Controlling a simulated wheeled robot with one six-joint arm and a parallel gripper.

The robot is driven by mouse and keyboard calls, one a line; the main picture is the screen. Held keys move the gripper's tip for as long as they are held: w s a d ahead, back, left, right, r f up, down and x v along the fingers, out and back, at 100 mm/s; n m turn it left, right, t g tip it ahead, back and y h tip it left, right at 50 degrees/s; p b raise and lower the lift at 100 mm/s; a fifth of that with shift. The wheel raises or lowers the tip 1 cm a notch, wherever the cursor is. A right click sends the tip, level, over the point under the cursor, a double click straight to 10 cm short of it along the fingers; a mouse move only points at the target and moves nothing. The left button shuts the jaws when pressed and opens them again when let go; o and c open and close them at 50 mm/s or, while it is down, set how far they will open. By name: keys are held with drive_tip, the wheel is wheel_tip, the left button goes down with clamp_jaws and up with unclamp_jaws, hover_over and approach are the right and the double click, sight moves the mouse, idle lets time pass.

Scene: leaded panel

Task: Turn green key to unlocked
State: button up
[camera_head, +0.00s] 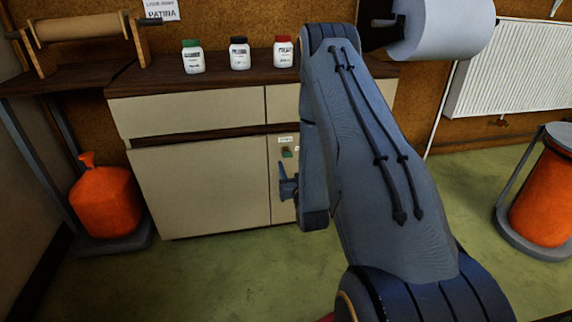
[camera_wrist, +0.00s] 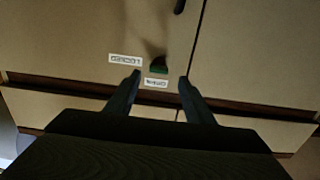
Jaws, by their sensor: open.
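The green key (camera_wrist: 158,66) is in the front of the cream cabinet, small and dark in the wrist view. Beside it are a white label reading LOCKED (camera_wrist: 125,59) and another that seems to read OPEN (camera_wrist: 156,82), both upside down. Which label the key points at is unclear. My gripper (camera_wrist: 159,78) is open and empty; its two fingertips lie either side of the key in that picture, seemingly short of it. In the head view the key (camera_head: 288,153) is a small green spot just above my gripper (camera_head: 285,180), partly hidden by my arm.
The cabinet (camera_head: 195,185) carries several white bottles with green, black and red caps on its dark top. Orange containers (camera_head: 105,203) stand left and right on the floor. A paper roll (camera_head: 445,25) hangs at upper right. Green floor lies open before the cabinet.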

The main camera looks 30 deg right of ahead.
sight(288, 157)
drive_tip(key=shift+w+d+f, duration=0.15)
drive_tip(key=shift+w+d, duration=0.1)
drive_tip(key=shift+w, duration=0.15)
drive_tip(key=b+x, duration=0.2)
drive_tip(key=x, duration=0.4)
drive_tip(key=shift+w, duration=0.4)
drive_tip(key=c, duration=1)
